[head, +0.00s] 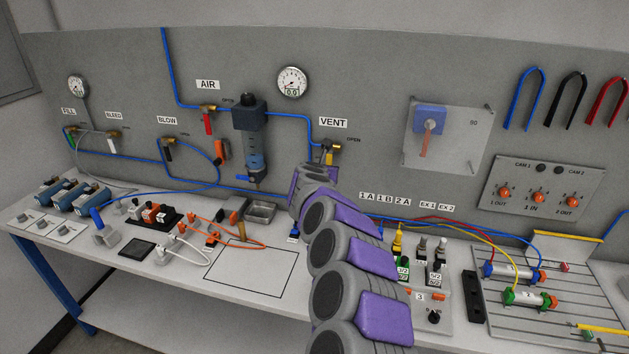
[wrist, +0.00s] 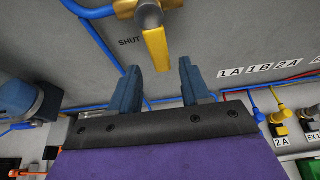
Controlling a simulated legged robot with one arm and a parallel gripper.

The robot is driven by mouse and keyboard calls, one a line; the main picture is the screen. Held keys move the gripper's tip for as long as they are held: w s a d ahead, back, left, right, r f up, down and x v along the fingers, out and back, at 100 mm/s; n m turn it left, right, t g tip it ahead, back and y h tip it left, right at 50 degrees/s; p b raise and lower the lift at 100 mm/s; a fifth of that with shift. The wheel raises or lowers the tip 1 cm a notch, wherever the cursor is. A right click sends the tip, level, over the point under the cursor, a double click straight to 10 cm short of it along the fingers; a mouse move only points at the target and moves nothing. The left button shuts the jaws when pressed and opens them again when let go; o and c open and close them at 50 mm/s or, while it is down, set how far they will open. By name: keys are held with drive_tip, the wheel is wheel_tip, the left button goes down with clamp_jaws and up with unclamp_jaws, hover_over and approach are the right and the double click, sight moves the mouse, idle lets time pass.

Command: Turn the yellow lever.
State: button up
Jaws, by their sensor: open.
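The yellow lever (head: 329,158) hangs down from the brass valve (head: 331,147) under the VENT label (head: 333,122) on the grey wall panel. In the wrist view the yellow lever (wrist: 156,48) points down toward the gap between my fingers, with the word SHUT on the wall to its left. My gripper (wrist: 161,80) is open and empty, its two blue-grey fingers below the lever's lower end and one to each side. In the head view my arm hides most of the gripper's surroundings.
A blue air line (head: 285,115) runs to the valve from the filter unit (head: 250,125). Other levers, including a red one (head: 208,123), are further left. The bench (head: 255,268) below holds fittings, cables and cylinders. The wall between the VENT valve and the rotary switch (head: 430,122) is clear.

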drive_tip(key=v, duration=1.3)
drive_tip(key=shift+s+a+b, duration=0.25)
drive_tip(key=shift+s+b, duration=0.1)
drive_tip(key=shift+s, duration=0.05)
